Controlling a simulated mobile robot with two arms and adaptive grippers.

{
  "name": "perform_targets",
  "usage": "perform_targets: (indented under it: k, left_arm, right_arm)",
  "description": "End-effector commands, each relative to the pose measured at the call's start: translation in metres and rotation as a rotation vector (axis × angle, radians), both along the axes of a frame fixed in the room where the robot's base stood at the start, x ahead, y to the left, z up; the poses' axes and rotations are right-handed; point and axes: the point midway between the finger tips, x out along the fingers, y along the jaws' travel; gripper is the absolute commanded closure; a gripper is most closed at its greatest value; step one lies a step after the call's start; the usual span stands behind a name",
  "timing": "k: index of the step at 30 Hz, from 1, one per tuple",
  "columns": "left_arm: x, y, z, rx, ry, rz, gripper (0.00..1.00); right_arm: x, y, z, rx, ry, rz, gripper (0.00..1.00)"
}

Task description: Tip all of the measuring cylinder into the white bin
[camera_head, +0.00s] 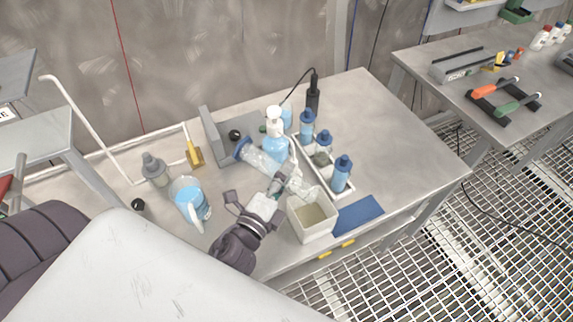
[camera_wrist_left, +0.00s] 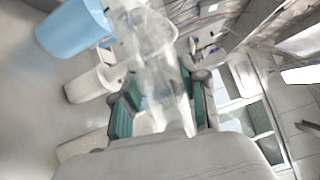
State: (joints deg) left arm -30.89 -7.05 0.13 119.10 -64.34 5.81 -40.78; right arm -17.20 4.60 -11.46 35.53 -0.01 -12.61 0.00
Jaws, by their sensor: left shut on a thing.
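The measuring cylinder (camera_head: 262,160) is clear with a blue base. In the head view it lies steeply tilted, its base to the upper left and its other end by the white bin's rim. My left gripper (camera_head: 280,184) is shut on it. In the left wrist view the clear cylinder (camera_wrist_left: 160,75) stands between the fingers (camera_wrist_left: 160,104). The white bin (camera_head: 311,231) is open and upright near the table's front edge, just right of my left gripper. Whether any liquid is in the cylinder or flowing cannot be told. My right gripper is not in view.
A spray bottle (camera_head: 275,145) stands behind the cylinder. A white rack (camera_head: 308,172) with blue bottles (camera_head: 342,172) is behind the bin. A blue mat (camera_head: 359,215) lies right of it. A blue-filled jug (camera_head: 188,196) stands left. The table's right side is clear.

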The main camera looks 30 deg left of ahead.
Motion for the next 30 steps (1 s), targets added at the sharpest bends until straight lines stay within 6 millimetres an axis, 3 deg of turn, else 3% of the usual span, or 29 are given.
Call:
perform_targets:
  k: [7,17,30]
  left_arm:
    - [0.001,0.007,-0.010,-0.208,0.029,0.000,1.00]
    - [0.001,0.007,-0.013,-0.241,0.033,0.000,1.00]
    - [0.001,0.007,-0.008,-0.599,0.084,-0.001,1.00]
  right_arm:
    - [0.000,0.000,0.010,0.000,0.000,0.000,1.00]
    - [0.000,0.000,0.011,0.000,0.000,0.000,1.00]
    - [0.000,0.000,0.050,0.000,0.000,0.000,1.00]
